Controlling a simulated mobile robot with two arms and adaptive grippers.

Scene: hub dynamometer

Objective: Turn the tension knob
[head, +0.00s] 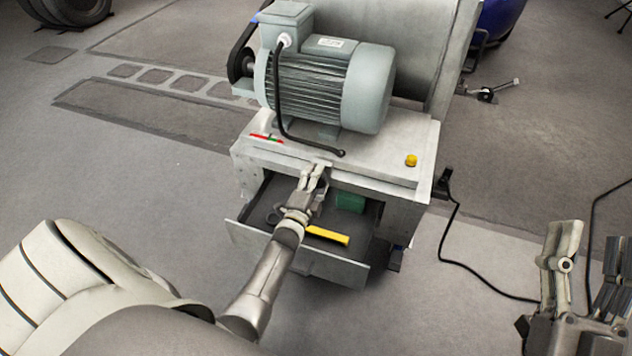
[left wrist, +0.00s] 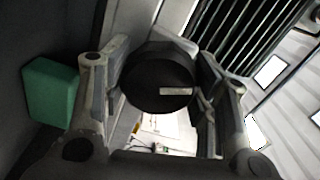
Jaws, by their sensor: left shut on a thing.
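The tension knob (left wrist: 158,78) is a dark round knob with a short white mark, seen face-on in the left wrist view. My left gripper (head: 316,176) is at the front face of the grey machine cabinet, just under its top edge and above the open drawer. In the left wrist view its fingers lie on both sides of the knob, shut on it. The head view does not show the knob, as the gripper covers that place. My right gripper (head: 588,262) is at the lower right, away from the machine, with its fingers apart and nothing between them.
The open drawer (head: 335,268) below my left gripper holds a yellow bar (head: 327,236) and a green block (head: 350,202). A grey motor (head: 327,85) and a yellow button (head: 411,160) are on the cabinet top. A black cable (head: 470,262) runs over the floor at right.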

